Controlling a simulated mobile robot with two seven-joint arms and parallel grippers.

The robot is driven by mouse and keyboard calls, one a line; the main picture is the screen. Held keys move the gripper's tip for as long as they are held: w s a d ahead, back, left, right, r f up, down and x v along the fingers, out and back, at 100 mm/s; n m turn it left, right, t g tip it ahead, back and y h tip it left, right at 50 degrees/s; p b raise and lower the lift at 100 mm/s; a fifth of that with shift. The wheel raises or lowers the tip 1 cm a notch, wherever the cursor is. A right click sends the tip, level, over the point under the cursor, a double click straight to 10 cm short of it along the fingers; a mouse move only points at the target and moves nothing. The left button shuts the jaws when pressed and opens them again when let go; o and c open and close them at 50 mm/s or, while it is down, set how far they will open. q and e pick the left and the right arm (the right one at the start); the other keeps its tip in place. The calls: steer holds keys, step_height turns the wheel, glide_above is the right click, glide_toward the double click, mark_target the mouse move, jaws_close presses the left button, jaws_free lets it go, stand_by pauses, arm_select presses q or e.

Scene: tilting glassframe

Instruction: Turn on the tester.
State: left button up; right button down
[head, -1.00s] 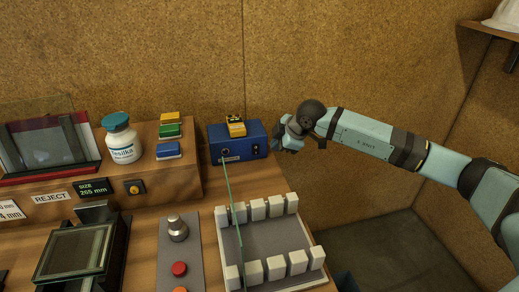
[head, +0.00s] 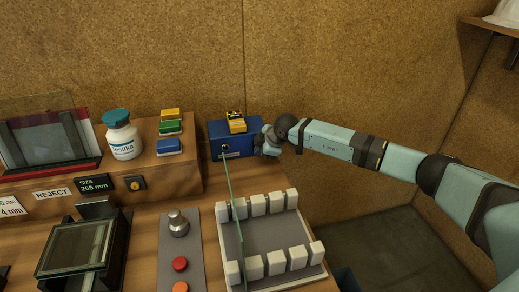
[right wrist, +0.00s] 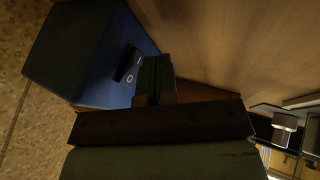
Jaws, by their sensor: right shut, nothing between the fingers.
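The tester appears to be the blue box (head: 222,140) against the back wall, with a yellow piece (head: 237,125) on top. In the right wrist view the blue box (right wrist: 88,60) shows a black rocker switch (right wrist: 128,68) with I and O marks on its face. My right gripper (head: 264,146) is shut and empty at the right part of the box's front. In the right wrist view its closed fingertips (right wrist: 152,72) are right beside the switch; I cannot tell whether they touch it. My left gripper is not in view.
A glass pane (head: 234,205) stands upright in a rack with white pegs (head: 275,235) in front of the box. A control panel (head: 180,250) with a knob and buttons is to its left. A bottle (head: 122,137) and colored blocks stand on the wooden console (head: 190,185).

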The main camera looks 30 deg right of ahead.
steer(key=shift+w+d+f, duration=0.15)
steer(key=shift+w, duration=0.5)
steer(key=shift+w, duration=0.2)
